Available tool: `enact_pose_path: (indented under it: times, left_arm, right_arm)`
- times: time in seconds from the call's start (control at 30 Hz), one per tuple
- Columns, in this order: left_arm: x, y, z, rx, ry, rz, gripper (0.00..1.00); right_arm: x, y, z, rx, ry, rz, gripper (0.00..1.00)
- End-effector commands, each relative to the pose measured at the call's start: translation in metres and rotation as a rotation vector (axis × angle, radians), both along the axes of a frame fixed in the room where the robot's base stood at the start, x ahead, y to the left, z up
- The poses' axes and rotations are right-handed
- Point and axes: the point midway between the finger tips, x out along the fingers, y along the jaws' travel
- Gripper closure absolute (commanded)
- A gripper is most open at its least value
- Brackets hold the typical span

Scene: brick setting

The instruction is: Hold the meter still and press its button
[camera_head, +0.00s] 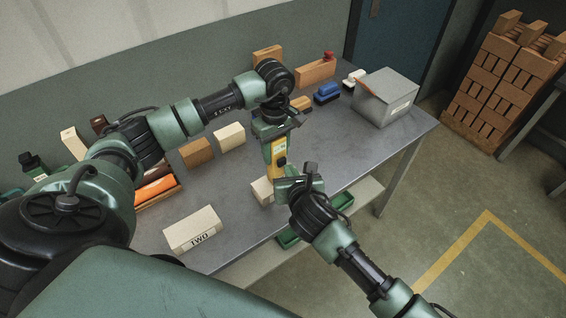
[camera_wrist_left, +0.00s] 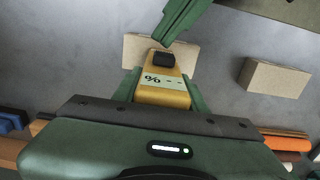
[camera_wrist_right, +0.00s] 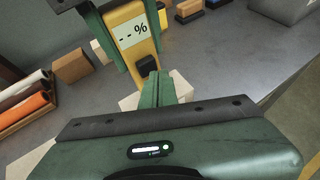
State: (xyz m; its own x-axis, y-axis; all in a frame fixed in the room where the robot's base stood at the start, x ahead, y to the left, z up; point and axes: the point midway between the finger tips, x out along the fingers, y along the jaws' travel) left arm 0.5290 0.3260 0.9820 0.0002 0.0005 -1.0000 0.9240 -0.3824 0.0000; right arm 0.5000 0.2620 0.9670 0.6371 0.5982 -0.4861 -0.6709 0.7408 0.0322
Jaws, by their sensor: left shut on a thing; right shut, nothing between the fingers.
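The yellow meter (camera_head: 274,157) is upright above the table in the head view, held by my left gripper (camera_head: 277,140). In the left wrist view my left gripper's fingers flank the meter (camera_wrist_left: 163,97) on both sides. The right wrist view shows its display (camera_wrist_right: 132,32) reading "--%" and its black button (camera_wrist_right: 147,66) below. The button also shows in the left wrist view (camera_wrist_left: 163,59). My right gripper (camera_wrist_right: 156,84) is shut and empty, its fingertips very close to the button. I cannot tell if they touch it.
A pale block (camera_wrist_left: 135,50) lies under the meter, and a block marked TWO (camera_head: 193,230) is nearer. A grey box (camera_head: 386,97) stands at the table's right end. The table's front edge is close to my right gripper.

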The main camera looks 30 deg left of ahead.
Motion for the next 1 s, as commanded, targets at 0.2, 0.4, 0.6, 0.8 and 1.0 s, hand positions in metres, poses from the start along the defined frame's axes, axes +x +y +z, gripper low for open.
enact_pose_path:
  times: [0.2,0.4,0.6,0.8,1.0]
  left_arm:
    - [-0.0002,0.0001,-0.0004,0.0,0.001,0.0,1.0]
    - [-0.0002,0.0001,-0.0004,0.0,0.001,0.0,1.0]
    - [-0.0002,0.0,-0.0004,0.0,0.001,0.0,1.0]
    - [-0.0003,-0.0001,-0.0004,0.0,0.001,0.0,1.0]
    - [-0.0003,-0.0002,-0.0004,-0.001,0.001,0.0,1.0]
  right_arm:
    - [0.0004,0.0012,-0.0001,0.0,0.0,0.0,1.0]
    - [0.0011,0.0036,-0.0001,0.0,0.0,0.001,1.0]
    - [0.0019,0.0059,-0.0003,0.0,0.0,0.001,1.0]
    - [0.0028,0.0084,0.0,0.0,0.0,0.001,1.0]
    - [0.0031,0.0087,0.0002,0.001,0.0,0.001,1.0]
